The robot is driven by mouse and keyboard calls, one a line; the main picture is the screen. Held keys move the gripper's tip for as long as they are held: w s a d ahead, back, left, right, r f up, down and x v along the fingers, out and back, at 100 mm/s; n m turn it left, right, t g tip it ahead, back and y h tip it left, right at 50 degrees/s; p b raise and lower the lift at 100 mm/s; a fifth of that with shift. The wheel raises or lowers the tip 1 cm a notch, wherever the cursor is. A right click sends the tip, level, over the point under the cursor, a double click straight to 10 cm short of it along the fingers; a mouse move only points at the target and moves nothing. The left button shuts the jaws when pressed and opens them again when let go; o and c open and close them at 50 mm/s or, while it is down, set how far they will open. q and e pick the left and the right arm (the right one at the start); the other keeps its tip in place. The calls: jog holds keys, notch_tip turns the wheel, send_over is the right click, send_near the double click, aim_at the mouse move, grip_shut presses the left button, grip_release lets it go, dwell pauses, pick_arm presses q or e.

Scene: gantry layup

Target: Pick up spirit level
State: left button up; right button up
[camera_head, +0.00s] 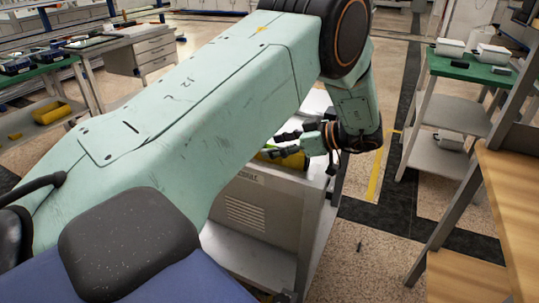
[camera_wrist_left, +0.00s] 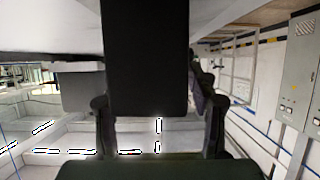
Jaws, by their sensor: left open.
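My left gripper (camera_head: 284,144) is at the end of the arm that crosses the head view, low over the top of a pale cabinet (camera_head: 262,190). Its fingers point left and are apart. A yellow and greenish thing (camera_head: 294,160) shows just below and beside the fingers, partly hidden by them and by my arm. It may be the spirit level, but too little shows to be sure. In the left wrist view the gripper's dark fingers (camera_wrist_left: 158,118) stand apart on either side of a broad black shape that I cannot identify. My right gripper is not in view.
A green-topped trolley (camera_head: 468,68) with white bins stands at the back right. A wooden-shelved rack (camera_head: 505,190) is close on the right. A workbench (camera_head: 135,45) with drawers and a green table are at the back left. Speckled floor is free between cabinet and rack.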

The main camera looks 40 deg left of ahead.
pick_arm(q)
jog(key=shift+x, duration=0.95)
jog(key=shift+s, duration=0.1)
jog(key=shift+r, duration=0.1)
grip_shut()
